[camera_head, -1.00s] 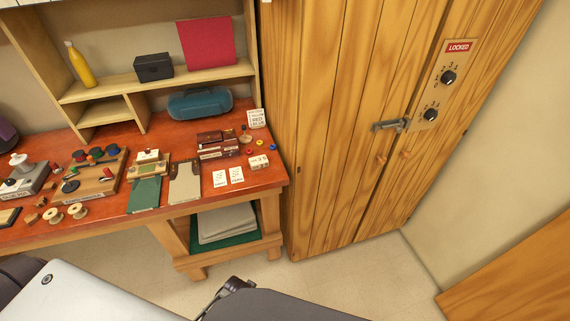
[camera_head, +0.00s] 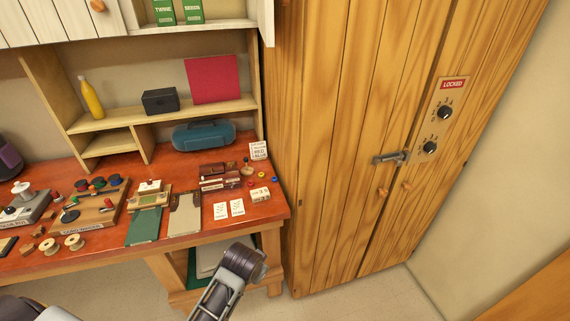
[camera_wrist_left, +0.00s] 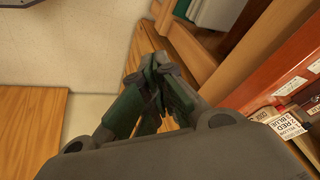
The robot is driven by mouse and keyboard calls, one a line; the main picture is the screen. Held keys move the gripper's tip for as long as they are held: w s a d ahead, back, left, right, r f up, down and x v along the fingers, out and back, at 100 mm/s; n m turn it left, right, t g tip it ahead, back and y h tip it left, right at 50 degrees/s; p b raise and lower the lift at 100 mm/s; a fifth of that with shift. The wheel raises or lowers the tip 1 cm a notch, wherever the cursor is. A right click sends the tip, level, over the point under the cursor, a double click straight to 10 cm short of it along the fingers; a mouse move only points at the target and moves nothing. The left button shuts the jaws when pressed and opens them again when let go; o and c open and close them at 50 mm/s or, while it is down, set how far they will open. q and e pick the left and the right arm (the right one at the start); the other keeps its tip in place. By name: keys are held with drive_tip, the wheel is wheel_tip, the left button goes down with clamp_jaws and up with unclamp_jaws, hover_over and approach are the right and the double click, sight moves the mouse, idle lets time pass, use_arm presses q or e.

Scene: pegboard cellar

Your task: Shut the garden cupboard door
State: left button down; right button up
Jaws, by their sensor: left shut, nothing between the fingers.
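A white plank wall cupboard (camera_head: 60,22) hangs at the top left of the head view, cut off by the picture's edge. Its right part is open and shows two green packets, twine (camera_head: 163,12) and seeds (camera_head: 193,11). A pale panel, apparently the open door (camera_head: 266,22), stands out at its right end, seen nearly edge-on; its upper part is out of frame. My left gripper (camera_wrist_left: 161,68) is shut and empty in the left wrist view, close to the workbench, and touches no door there. My right gripper is not in view.
A tall wooden locker (camera_head: 335,130) with a latch (camera_head: 391,158) and a red "LOCKED" sign stands right of the workbench. The red bench top (camera_head: 180,230) holds small items, with a bottle (camera_head: 91,97) and boxes above. Bare floor lies in front.

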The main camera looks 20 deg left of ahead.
use_arm(q)
drive_tip(key=w+d+r+m+t+y, duration=0.1)
drive_tip(key=w+r+m+t+y, duration=0.1)
drive_tip(key=w+r, duration=0.6)
drive_tip(key=w+r+m+t+y, duration=0.15)
drive_tip(key=w+r, duration=0.35)
drive_tip(key=r, duration=0.8)
drive_tip(key=w+d+r+m+t+y, duration=0.1)
drive_tip(key=w+r+t, duration=0.1)
drive_tip(key=w+r, duration=0.6)
drive_tip(key=s+d+r+m+t+y, duration=0.1)
drive_tip(key=d+r+y, duration=0.1)
drive_tip(key=r, duration=1.4)
drive_tip(key=s+d+r+m+t+y, duration=0.1)
drive_tip(key=r+y, duration=0.3)
drive_tip(key=r, duration=1.3)
drive_tip(key=shift+d+r+t, duration=0.15)
drive_tip(key=shift+d+t, duration=0.6)
drive_tip(key=shift+d, duration=0.15)
drive_tip(key=shift+w, duration=0.1)
drive_tip(key=p+x, duration=0.3)
drive_tip(key=x, duration=0.7)
drive_tip(key=shift+a, duration=0.25)
